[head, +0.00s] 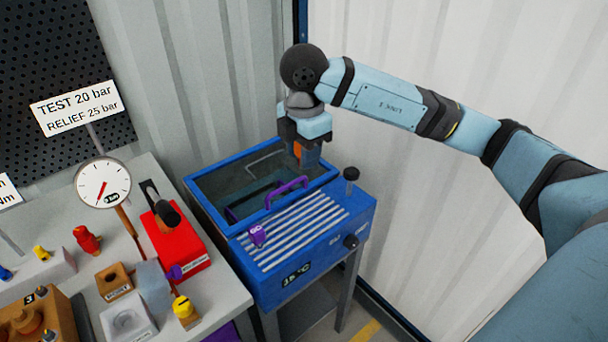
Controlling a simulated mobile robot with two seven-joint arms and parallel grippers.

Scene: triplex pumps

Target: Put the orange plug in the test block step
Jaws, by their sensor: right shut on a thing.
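My right gripper (307,154) hangs pointing down over the back right part of a blue tank with a glass top. It is shut on an orange piece (297,150), of which only a small part shows between the fingers; I take it for the orange plug. Whether it touches the tank cannot be told. No block is clearly marked as the test block; a small brown block with a recess (113,282) and a pale block with a round recess (128,322) sit on the bench at the lower left. My left gripper is not in view.
The blue tank (310,277) has a purple handle and a ribbed top. On the grey bench (215,302) stand a round gauge (103,184), a red device (177,243), a red plug (87,240) and a yellow plug (184,308). A corrugated wall stands close behind.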

